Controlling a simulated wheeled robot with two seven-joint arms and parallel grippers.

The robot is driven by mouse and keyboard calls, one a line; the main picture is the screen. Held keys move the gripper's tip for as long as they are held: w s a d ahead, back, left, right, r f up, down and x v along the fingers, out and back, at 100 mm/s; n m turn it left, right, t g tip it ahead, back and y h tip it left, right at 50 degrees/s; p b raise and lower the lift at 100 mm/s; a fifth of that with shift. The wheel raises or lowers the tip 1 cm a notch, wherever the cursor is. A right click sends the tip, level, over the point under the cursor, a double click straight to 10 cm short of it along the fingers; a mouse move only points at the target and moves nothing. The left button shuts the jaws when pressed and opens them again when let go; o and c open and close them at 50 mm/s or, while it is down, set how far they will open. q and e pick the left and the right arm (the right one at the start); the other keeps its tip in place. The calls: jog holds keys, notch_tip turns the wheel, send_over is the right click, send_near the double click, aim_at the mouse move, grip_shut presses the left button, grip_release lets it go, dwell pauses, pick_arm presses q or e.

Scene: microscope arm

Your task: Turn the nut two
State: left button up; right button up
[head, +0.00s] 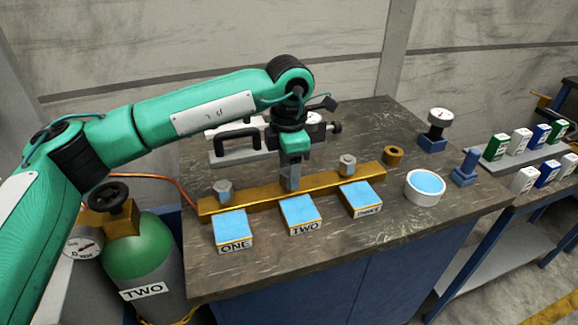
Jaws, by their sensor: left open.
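A brass bar (322,183) lies across the workbench with several nuts along it. One grey nut (223,189) stands on the bar behind the blue-topped block labelled ONE (232,228). Another grey nut (347,164) stands behind the block labelled THREE (361,198). The block labelled TWO (301,212) sits between them. My left gripper (290,182) points straight down onto the bar behind block TWO, with its jaws open. The nut at that place is hidden by the gripper, so I cannot tell whether the fingers touch it. My right gripper is not in view.
A grey device with a black handle (236,139) stands behind the bar. A brass ring (393,155), a white round dish (425,186) and a gauge on a blue base (436,128) are to the right. A green gas cylinder (143,252) stands left of the bench.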

pick_arm(q)
notch_tip(320, 180, up, 14)
dwell(0.4)
jog(key=shift+f, duration=0.15)
